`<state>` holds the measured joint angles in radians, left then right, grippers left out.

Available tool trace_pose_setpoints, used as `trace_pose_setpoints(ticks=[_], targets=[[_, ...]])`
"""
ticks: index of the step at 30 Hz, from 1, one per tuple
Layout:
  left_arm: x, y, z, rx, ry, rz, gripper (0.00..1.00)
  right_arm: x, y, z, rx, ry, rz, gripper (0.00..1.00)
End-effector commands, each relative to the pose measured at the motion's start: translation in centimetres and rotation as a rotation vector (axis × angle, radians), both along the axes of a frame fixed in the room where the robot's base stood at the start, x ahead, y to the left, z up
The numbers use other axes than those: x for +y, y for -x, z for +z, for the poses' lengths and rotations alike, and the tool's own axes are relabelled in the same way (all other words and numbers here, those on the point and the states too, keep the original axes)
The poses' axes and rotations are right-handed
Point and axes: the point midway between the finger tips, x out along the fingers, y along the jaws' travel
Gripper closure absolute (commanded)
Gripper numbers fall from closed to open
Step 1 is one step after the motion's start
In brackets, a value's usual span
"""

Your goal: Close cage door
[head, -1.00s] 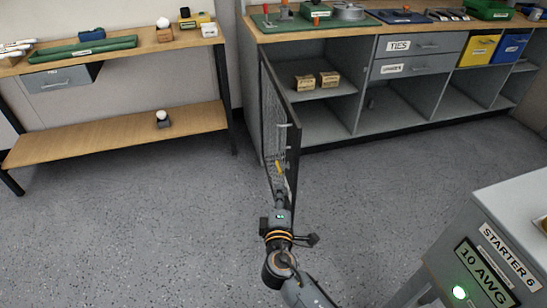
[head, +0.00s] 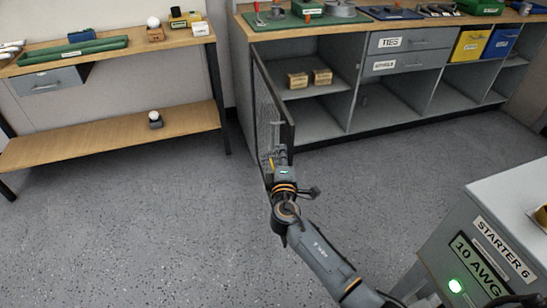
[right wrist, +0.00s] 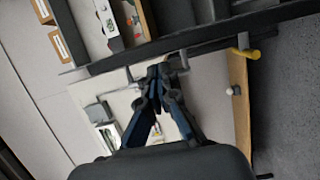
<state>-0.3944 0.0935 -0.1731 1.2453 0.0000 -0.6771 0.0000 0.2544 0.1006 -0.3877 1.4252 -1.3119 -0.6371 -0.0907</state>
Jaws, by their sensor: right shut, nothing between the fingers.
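The cage door (head: 270,110) is a dark-framed mesh panel. It stands open, swung out from the left end of the grey cabinet (head: 345,125). My left gripper is not in view.
Two small boxes (head: 310,78) sit on the cabinet shelf. A wooden workbench (head: 110,137) stands at the left. A grey unit labelled STARTER 6 (head: 500,235) stands at the right. The speckled floor (head: 150,230) between them is open.

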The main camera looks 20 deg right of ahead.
Motion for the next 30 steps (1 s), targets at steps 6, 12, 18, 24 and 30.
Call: trace_pose_setpoints(ticks=[6, 12, 18, 24, 30], targets=[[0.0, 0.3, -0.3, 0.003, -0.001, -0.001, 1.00, -0.6, 0.1, -0.1, 0.001, -0.001, 0.001, 1.00], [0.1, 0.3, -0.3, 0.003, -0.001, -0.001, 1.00, -0.6, 0.1, -0.1, 0.001, -0.001, 0.001, 1.00], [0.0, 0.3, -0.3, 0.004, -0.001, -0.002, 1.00, -2.8, 0.0, -0.3, 0.003, 0.003, -0.002, 1.00], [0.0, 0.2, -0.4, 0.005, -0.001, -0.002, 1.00, -8.7, -0.1, -0.4, 0.004, 0.006, -0.003, 1.00], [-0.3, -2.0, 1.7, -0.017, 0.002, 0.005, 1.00, -14.5, -0.8, -0.5, 0.004, 0.005, -0.001, 1.00]])
